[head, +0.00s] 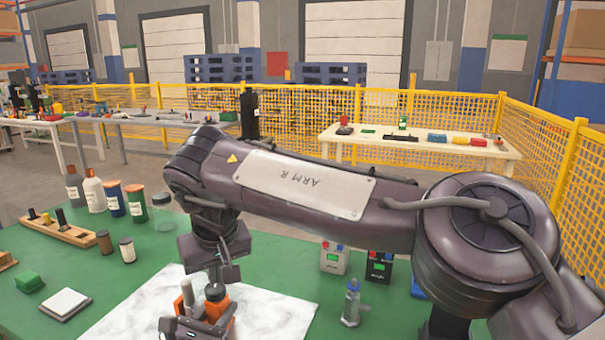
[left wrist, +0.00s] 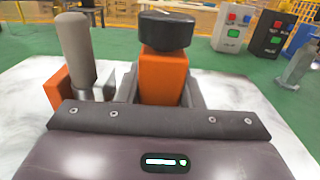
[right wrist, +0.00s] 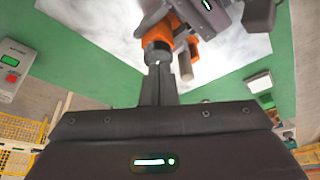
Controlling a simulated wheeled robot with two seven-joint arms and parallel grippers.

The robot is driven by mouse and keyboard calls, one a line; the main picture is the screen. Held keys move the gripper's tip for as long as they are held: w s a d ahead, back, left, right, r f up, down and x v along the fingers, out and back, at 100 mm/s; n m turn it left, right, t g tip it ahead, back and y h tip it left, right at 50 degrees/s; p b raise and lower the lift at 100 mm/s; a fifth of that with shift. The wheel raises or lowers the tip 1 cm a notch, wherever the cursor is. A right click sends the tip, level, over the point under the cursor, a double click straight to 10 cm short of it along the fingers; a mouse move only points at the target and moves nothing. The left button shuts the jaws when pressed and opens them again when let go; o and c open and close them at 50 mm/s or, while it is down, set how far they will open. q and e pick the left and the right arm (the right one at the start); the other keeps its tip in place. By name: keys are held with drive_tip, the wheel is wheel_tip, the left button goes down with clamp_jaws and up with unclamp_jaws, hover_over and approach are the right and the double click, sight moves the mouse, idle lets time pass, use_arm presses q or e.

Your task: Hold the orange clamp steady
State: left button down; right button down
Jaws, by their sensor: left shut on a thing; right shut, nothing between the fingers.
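The orange clamp (head: 217,306) stands on a white marbled sheet at the bottom of the head view. It has a black knob on top and a grey rod beside it. My left gripper (head: 200,326) is shut on its orange body; the left wrist view shows the orange block (left wrist: 163,80) between the fingers, under the black knob (left wrist: 165,31). My right gripper (head: 219,282) is shut and empty, pointing down just above the knob. In the right wrist view its closed fingers (right wrist: 158,80) reach the knob end of the clamp (right wrist: 155,35); I cannot tell whether they touch.
A green table holds bottles (head: 94,194), a wooden peg block (head: 58,231), a white tile (head: 65,304), a green block (head: 29,282), two button boxes (head: 334,258) and a small grey bottle (head: 351,303). My right arm crosses the view. The white sheet (head: 275,318) is clear right of the clamp.

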sight(213, 304)
drive_tip(key=shift+s+f+m+t+h, duration=0.2)
drive_tip(key=shift+f+m+t, duration=0.15)
drive_tip(key=shift+f+m, duration=0.45)
drive_tip(key=shift+s+f+m+t+h, duration=0.25)
drive_tip(key=shift+f+m+t, duration=0.15)
drive_tip(key=shift+f+m, duration=0.4)
drive_tip(key=shift+s+f+m+t+h, duration=0.2)
drive_tip(key=shift+f+m+t, duration=0.15)
drive_tip(key=shift+f+m, duration=0.45)
drive_tip(key=shift+w+a, duration=0.15)
drive_tip(key=shift+w, duration=0.15)
drive_tip(key=shift+a, duration=0.65)
drive_tip(key=shift+s, duration=0.1)
drive_tip(key=shift+s, duration=0.3)
drive_tip(key=shift+s+r, duration=0.1)
drive_tip(key=shift+r, duration=2.85)
drive_tip(key=shift+d, duration=0.15)
